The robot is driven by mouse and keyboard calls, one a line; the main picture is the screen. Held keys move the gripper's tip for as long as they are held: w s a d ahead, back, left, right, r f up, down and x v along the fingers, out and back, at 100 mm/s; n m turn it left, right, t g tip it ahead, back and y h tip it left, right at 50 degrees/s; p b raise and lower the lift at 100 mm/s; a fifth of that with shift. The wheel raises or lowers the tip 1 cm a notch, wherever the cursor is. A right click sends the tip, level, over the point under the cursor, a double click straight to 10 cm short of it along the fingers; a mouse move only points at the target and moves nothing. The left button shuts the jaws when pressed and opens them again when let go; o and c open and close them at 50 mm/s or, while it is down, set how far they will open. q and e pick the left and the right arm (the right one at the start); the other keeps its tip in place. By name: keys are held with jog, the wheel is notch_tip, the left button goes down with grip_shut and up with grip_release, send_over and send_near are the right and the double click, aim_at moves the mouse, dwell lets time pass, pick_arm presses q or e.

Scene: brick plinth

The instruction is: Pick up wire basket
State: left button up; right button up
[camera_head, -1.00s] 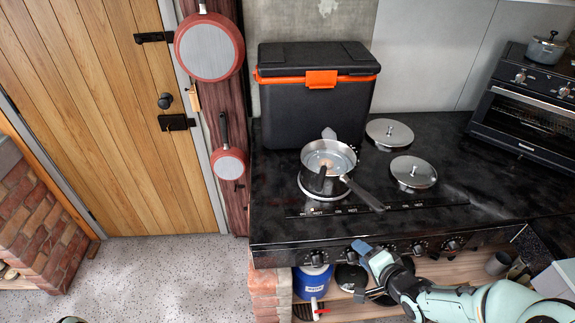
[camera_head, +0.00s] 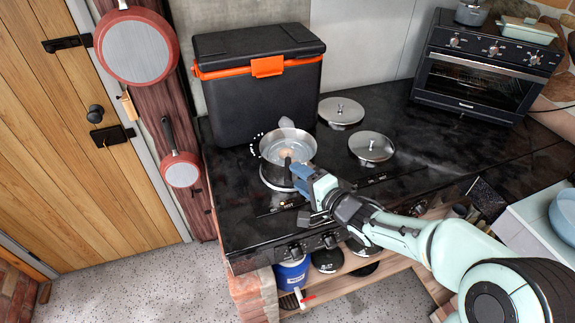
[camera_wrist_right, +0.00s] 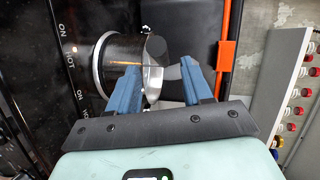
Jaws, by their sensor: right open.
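I make out no wire basket in either view. A steel saucepan (camera_head: 272,168) stands on the black cooktop, with something pale inside it. My right gripper (camera_head: 299,170) is at the pan's front right side, over the place where its handle lies, and hides that handle. In the right wrist view the blue fingers (camera_wrist_right: 158,74) are spread apart, with the pan (camera_wrist_right: 122,52) beyond and partly between them. I cannot tell whether they touch it. My left gripper is out of view.
A black cooler box with an orange latch (camera_head: 262,90) stands behind the pan. An oven (camera_head: 475,75) is at the back right. A blue container (camera_head: 291,273) is on the shelf below.

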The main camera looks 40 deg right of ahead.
jog(key=x, duration=0.5)
jog(key=shift+w+a, duration=0.1)
jog(key=shift+w, duration=0.1)
jog(key=shift+r, duration=0.15)
grip_shut()
